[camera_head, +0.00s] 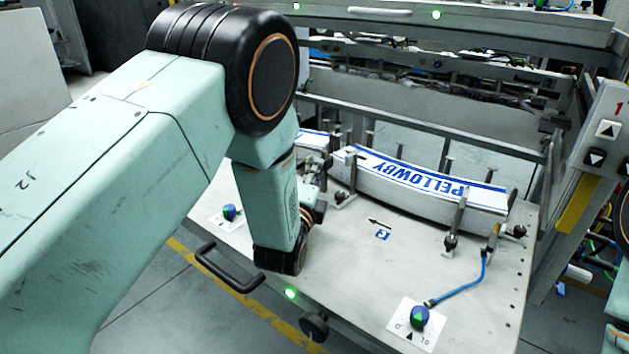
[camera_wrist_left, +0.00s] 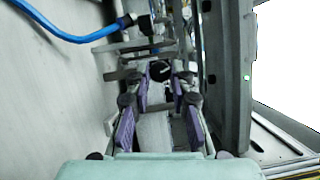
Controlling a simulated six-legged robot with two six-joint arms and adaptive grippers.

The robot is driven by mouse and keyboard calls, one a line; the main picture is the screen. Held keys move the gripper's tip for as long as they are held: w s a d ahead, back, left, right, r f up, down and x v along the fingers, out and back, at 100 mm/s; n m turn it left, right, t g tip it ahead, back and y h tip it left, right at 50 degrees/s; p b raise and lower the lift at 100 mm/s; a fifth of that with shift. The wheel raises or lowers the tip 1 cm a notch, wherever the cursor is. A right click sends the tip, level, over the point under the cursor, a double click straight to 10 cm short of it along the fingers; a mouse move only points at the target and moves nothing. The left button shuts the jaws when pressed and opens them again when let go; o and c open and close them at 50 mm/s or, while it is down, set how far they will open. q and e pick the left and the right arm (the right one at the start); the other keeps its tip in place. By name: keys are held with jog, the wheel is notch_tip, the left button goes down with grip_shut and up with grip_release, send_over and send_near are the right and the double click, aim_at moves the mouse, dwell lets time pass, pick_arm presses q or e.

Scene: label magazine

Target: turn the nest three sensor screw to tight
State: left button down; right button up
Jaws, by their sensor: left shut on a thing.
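My left gripper (camera_head: 318,190) comes down beside the left end of the label stack (camera_head: 425,185) marked PELLOWBY, partly hidden by my wrist. In the left wrist view the purple-padded fingers (camera_wrist_left: 161,80) close in from both sides on a dark round screw knob (camera_wrist_left: 159,70). The head view does not show which nest that knob belongs to. A sensor (camera_head: 491,240) with a blue cable (camera_head: 470,287) stands at the stack's right end, beside a black knob (camera_head: 520,231). A blue label (camera_head: 382,236), seemingly a 3, lies before the stack. My right gripper is out of view.
Blue-green dials sit on the plate at left (camera_head: 229,211) and front right (camera_head: 419,317). A black handle (camera_head: 228,270) and a black knob (camera_head: 314,327) stick out at the front edge. Upright pins surround the stack. The middle front of the plate (camera_head: 370,275) is bare.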

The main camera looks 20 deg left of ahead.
pick_arm(q)
jog(key=shift+s+f+m+b, duration=0.1)
jog(key=shift+f+m+b, duration=0.25)
jog(key=shift+m, duration=0.25)
jog(key=shift+d, duration=0.1)
jog(key=c, duration=1.6)
grip_release()
jog(key=shift+o, duration=0.8)
jog(key=shift+r+t, duration=0.15)
jog(key=shift+t, duration=0.15)
jog(key=s, duration=0.8)
jog(key=s+f, duration=0.1)
jog(key=s, duration=0.3)
jog(key=shift+d+f, duration=0.1)
jog(key=shift+d, duration=0.05)
